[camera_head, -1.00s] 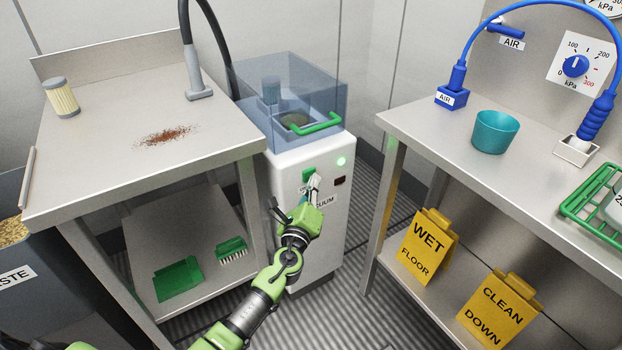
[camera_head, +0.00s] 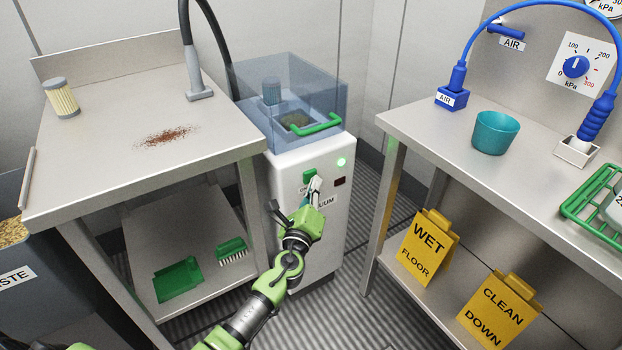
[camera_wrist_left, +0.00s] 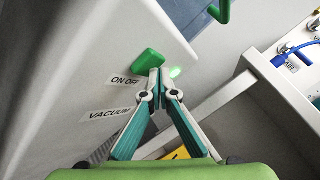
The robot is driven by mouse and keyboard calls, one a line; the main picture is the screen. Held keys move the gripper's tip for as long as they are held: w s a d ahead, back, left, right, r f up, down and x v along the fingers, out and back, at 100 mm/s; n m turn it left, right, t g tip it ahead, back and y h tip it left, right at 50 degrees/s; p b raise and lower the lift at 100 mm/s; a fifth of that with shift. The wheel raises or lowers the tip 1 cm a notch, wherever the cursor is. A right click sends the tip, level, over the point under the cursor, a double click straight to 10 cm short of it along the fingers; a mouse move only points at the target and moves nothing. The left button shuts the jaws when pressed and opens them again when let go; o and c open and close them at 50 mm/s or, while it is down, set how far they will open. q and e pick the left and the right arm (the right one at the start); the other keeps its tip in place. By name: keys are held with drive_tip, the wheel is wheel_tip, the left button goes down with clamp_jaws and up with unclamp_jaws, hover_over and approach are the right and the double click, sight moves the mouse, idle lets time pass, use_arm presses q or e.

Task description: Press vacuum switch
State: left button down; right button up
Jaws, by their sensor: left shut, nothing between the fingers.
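The vacuum unit (camera_head: 330,240) is a white cabinet between the two benches. Its green on/off switch (camera_head: 309,176) is on the front face, and it also shows in the left wrist view (camera_wrist_left: 148,62) above the ON OFF label. A green light (camera_head: 341,162) glows beside it. My left gripper (camera_head: 315,181) is shut and empty. In the wrist view its fingertips (camera_wrist_left: 157,74) are together just right of and below the switch; I cannot tell whether they touch it. The fingers partly hide the VACUUM label in the head view.
A clear blue lid with a green handle (camera_head: 316,126) covers the unit's top. The left bench (camera_head: 100,120) holds a filter cartridge (camera_head: 61,97), reddish powder (camera_head: 166,137) and a hose nozzle (camera_head: 196,75). The right bench (camera_head: 430,125) holds a teal cup (camera_head: 495,132).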

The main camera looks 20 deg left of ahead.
use_arm(q)
drive_tip(key=s+d, duration=0.2)
drive_tip(key=d, duration=0.1)
drive_tip(key=s+d, duration=0.1)
drive_tip(key=shift+s+d, duration=0.25)
drive_tip(key=shift+d, duration=0.1)
use_arm(e)
drive_tip(key=shift+w+f, duration=0.1)
drive_tip(key=shift+f, duration=0.25)
